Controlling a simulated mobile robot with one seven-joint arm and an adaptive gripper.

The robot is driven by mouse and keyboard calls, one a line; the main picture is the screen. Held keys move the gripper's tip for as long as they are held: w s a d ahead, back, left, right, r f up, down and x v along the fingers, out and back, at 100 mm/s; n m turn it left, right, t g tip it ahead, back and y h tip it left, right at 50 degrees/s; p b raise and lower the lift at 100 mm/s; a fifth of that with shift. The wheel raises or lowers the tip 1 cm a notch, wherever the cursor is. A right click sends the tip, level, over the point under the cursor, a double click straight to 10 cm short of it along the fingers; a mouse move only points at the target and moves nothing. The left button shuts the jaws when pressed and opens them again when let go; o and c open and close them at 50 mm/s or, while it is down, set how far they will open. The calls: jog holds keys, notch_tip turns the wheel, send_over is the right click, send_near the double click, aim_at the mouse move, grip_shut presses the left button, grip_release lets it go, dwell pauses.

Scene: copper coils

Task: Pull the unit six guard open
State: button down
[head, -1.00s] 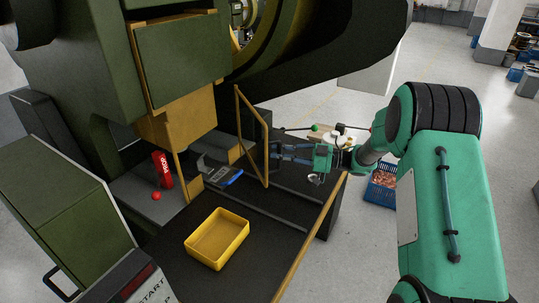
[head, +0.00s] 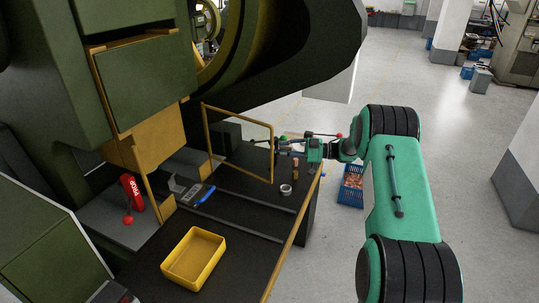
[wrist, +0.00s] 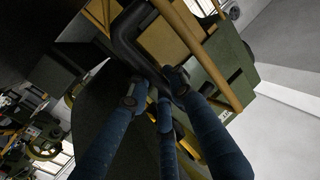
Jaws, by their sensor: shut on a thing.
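The unit six guard is a yellow-framed panel (head: 238,114) on the press in the head view. It stands swung out from the machine over the dark table, with its frame facing the camera. My gripper (head: 279,148) is at the guard's right, outer edge. In the wrist view, my blue fingers (wrist: 155,88) close around the dark curved handle (wrist: 128,38), with the guard's yellow bar (wrist: 200,52) just beyond it. The exact finger contact is partly hidden by the fingers themselves.
A yellow tray (head: 168,270), a red can (head: 133,193), a red ball-topped lever (head: 128,220) and a blue-handled tool (head: 205,195) are on or by the table. A small silver roll (head: 286,189) lies near its right edge. A blue crate (head: 350,188) stands on the floor.

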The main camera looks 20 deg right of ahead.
jog(key=w+d, duration=0.7)
jog(key=w, duration=0.2)
jog(key=shift+p, duration=0.4)
jog(key=c, duration=1.6)
grip_release()
jog(key=shift+s+r, duration=0.1)
jog(key=shift+d, duration=0.1)
jog(key=v, duration=1.1)
jog(key=shift+s+d, duration=0.25)
